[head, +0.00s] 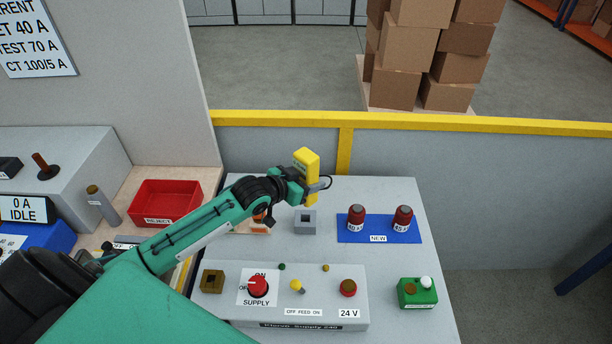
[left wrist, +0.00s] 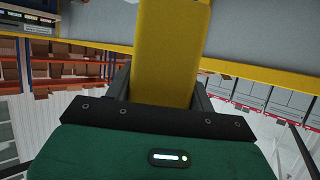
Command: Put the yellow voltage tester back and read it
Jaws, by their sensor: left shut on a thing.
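The yellow voltage tester (head: 307,161) is held upright above the grey table in the head view. My left gripper (head: 313,187) is shut on it. The tester also fills the upper middle of the left wrist view (left wrist: 168,50), between the fingers. A small grey holder (head: 305,222) with a dark square opening stands on the table just below the tester, apart from it. The tester's display cannot be read. My right gripper is not in view.
A supply panel (head: 330,286) with a red rotary knob (head: 258,285) lies in front. A blue mat (head: 379,229) with two red-capped parts is to the right. A green box (head: 417,293) stands front right. A red reject bin (head: 166,201) is left, near my arm.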

